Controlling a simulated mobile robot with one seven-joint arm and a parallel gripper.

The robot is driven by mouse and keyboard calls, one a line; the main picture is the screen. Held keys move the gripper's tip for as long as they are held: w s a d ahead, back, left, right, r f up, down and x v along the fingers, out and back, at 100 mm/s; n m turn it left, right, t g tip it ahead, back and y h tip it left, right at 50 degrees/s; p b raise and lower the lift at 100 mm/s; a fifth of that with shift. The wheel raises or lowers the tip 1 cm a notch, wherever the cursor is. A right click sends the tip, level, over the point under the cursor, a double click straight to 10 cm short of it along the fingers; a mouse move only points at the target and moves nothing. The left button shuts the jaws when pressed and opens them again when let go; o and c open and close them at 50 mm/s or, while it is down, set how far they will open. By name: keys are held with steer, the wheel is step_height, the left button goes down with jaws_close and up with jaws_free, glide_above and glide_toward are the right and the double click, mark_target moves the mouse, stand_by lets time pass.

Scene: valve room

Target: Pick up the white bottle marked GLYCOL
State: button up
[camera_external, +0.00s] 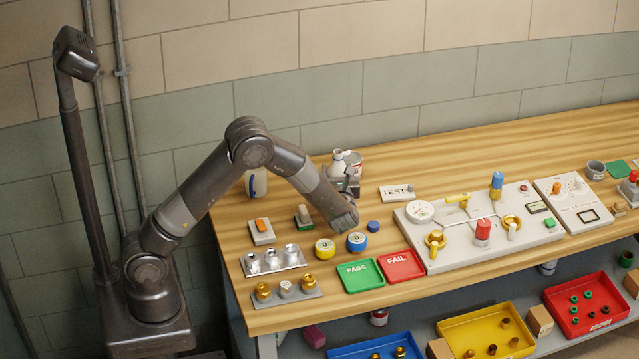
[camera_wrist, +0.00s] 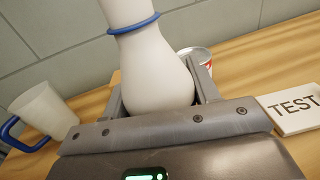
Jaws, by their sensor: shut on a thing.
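A white bottle (camera_wrist: 155,70) with a blue ring round its neck stands between the two jaws in the wrist view. My gripper (camera_wrist: 155,98) is shut on its body, one jaw on each side. No marking shows on the side facing the wrist camera, so I cannot read GLYCOL. Its base is hidden behind the gripper. In the external view the white bottle (camera_external: 338,163) is at the back of the bench, partly covered by my gripper (camera_external: 345,184). I cannot tell whether it is clear of the bench top.
A can with a red and white label (camera_wrist: 197,56) is close behind the bottle. A white jug with a blue handle (camera_wrist: 42,115) is to the left. The TEST sign (camera_wrist: 295,107) is to the right. PASS (camera_external: 361,276) and FAIL (camera_external: 402,266) trays lie in front.

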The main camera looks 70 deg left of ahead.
mark_target(339, 166)
steer(key=shift+r, duration=0.2)
steer(key=shift+r, duration=0.75)
step_height(339, 166, up, 2)
steer(key=shift+d+r, duration=0.15)
steer(key=shift+r, duration=0.1)
steer(key=s+d+r, duration=0.2)
steer(key=d+r, duration=0.4)
steer(key=d, duration=0.5)
steer(key=shift+s+r, duration=0.2)
steer(key=shift+r, duration=0.1)
stand_by(1.1)
